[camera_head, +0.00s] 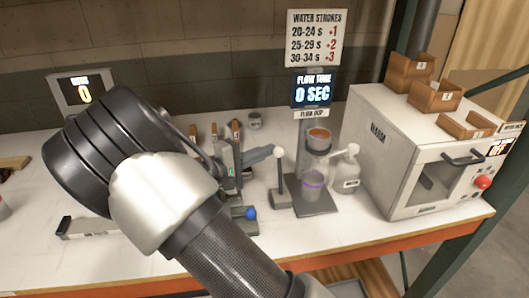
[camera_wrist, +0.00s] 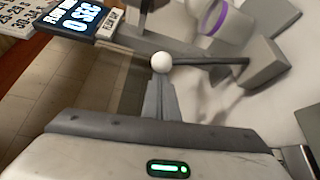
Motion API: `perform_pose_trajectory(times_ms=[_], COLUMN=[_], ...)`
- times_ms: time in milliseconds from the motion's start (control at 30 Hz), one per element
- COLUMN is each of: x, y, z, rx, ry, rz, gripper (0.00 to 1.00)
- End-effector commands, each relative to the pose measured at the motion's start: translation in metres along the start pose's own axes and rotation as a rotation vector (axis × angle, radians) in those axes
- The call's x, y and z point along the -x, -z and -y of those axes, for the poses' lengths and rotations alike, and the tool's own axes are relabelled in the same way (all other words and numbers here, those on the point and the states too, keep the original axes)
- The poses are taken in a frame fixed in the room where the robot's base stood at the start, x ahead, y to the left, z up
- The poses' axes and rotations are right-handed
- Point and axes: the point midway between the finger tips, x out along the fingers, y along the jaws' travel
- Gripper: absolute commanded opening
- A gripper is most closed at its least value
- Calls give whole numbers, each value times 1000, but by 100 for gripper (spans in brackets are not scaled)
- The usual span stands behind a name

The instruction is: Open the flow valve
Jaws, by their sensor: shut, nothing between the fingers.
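The flow valve shows as a white ball knob (camera_head: 278,152) on a dark rod rising from a small grey block (camera_head: 281,198), left of the flow cup stand. In the wrist view the white knob (camera_wrist: 161,63) is just beyond my fingertips, and its rod runs right to the grey block (camera_wrist: 262,64). My gripper (camera_head: 268,154) is shut and empty, with its tips at or very near the knob; I cannot tell whether they touch. The wrist view shows the shut fingers (camera_wrist: 162,84) too. The flow time display (camera_head: 312,91) reads 0 SEC.
An orange-topped cup (camera_head: 319,138) sits on the stand above a clear cup with a purple ring (camera_head: 312,185). A white pump bottle (camera_head: 347,170) stands to the right, beside a large white machine (camera_head: 385,150). A blue ball (camera_head: 250,213) is near my arm.

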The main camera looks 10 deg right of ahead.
Motion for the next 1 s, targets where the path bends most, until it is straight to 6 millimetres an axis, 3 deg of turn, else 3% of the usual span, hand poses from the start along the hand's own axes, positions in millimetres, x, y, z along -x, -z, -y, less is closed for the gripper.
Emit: perform_pose_trajectory(times_ms=[333,733,1000], x=[10,32,45], y=[-16,-54,-77], z=[1,-2,1], rx=[-137,-445,-448], ry=[-80,-263,-262], rz=[-2,-1,0], gripper=[0,0,0])
